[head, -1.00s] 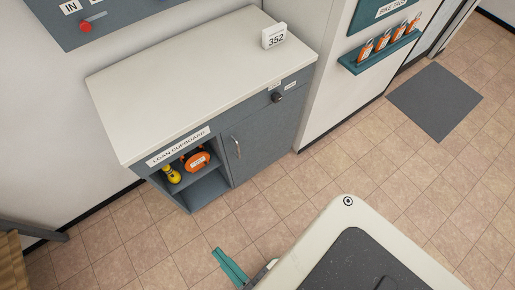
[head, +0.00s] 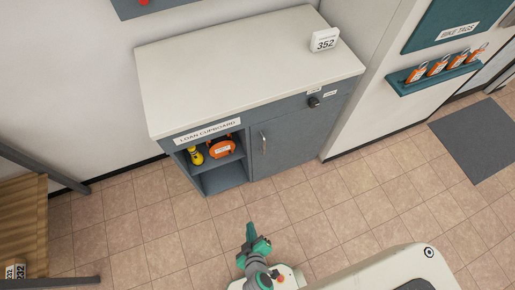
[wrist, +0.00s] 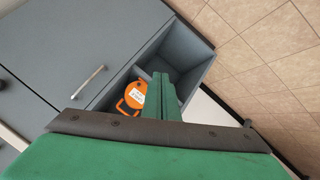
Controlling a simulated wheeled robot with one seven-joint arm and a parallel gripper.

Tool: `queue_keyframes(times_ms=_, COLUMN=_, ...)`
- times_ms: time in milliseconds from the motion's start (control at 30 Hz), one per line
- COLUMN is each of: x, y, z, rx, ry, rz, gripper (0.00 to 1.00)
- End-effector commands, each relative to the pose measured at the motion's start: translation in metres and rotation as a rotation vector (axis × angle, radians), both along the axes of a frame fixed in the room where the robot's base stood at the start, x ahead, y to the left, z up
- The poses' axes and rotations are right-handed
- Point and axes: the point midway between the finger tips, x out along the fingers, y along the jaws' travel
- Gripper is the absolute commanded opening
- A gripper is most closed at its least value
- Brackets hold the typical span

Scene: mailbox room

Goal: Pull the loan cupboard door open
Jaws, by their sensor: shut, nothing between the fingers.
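The loan cupboard (head: 163,105) is a grey unit with a pale top and a "LOAN CUPBOARD" label, against the wall in the head view. Its grey door (head: 283,150) has a slim upright metal handle (head: 263,142) near its left edge and looks shut. The door also shows in the wrist view (wrist: 60,50) with its handle (wrist: 88,82). My gripper (head: 257,245) is shut and empty, in front of the cupboard and apart from the handle. In the wrist view its fingers (wrist: 160,95) appear over the open shelf bay, right of the handle.
The open bay left of the door holds an orange item (head: 222,149) and a yellow item (head: 196,157). A dark knob (head: 314,102) sits above the door. A wooden bench (head: 30,215) stands at left. The tiled floor before the cupboard is clear.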

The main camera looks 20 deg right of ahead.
Motion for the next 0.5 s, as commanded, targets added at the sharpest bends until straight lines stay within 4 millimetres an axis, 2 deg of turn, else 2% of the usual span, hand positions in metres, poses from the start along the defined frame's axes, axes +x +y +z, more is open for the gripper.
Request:
queue_keyframes(times_ms=33, x=0.016, y=-0.007, z=-0.017, rx=-0.064, ry=0.024, rz=-0.002, gripper=0.0)
queue_keyframes(times_ms=100, x=0.033, y=-0.022, z=-0.037, rx=-0.162, ry=0.063, rz=-0.017, gripper=0.0)
queue_keyframes(times_ms=233, x=0.069, y=-0.046, z=-0.06, rx=-0.348, ry=0.11, rz=-0.059, gripper=0.0)
queue_keyframes(times_ms=367, x=0.111, y=-0.065, z=-0.063, rx=-0.534, ry=0.127, rz=-0.119, gripper=0.0)
queue_keyframes(times_ms=500, x=0.159, y=-0.074, z=-0.044, rx=-0.729, ry=0.107, rz=-0.202, gripper=0.0)
